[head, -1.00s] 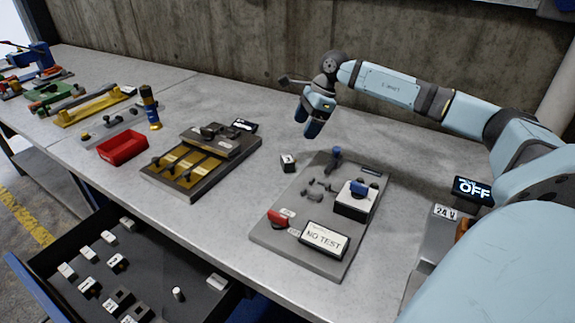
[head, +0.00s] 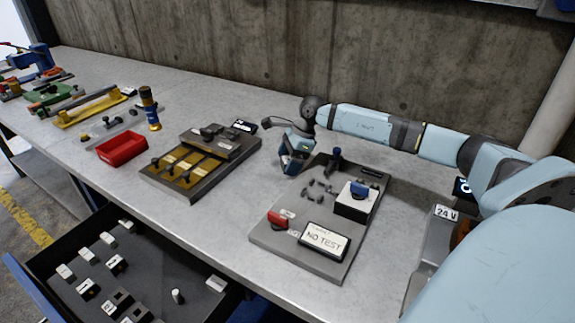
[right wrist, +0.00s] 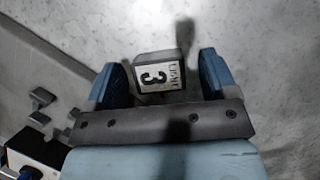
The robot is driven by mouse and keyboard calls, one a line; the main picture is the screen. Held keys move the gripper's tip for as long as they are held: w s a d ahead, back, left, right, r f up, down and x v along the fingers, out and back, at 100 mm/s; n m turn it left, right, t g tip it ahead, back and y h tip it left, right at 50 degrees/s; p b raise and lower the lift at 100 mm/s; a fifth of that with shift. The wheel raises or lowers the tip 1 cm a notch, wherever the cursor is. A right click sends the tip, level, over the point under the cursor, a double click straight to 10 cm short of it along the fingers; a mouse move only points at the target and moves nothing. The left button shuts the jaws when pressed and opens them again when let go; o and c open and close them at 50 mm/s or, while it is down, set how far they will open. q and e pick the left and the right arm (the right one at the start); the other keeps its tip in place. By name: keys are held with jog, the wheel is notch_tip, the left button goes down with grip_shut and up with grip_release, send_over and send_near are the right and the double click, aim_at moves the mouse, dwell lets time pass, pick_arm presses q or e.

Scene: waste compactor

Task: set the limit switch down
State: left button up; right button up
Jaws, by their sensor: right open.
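The limit switch (right wrist: 157,72) is a small dark block with a white label reading "3" and "LIMIT". In the right wrist view it lies between the two blue fingers of my right gripper (right wrist: 162,82), with a gap on either side. My right gripper (head: 293,163) is open. In the head view it is low over the bench, just left of the grey test board (head: 277,245), and largely hides the switch. The switch appears to rest on the bench top. My left gripper is not in view.
The test board carries a "NO TEST" display (head: 324,241), a red part (head: 278,219) and a blue-topped box (head: 356,200). A fixture with yellow slots (head: 187,168) and a red tray (head: 122,148) stand to the left. An open drawer (head: 150,262) holds several small blocks.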

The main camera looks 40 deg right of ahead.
jog(key=c, duration=1.1)
jog(key=shift+c, duration=0.2)
pick_arm(q)
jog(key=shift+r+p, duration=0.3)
jog(key=shift+p, duration=0.45)
pick_arm(e)
notch_tip(320, 180, up, 20)
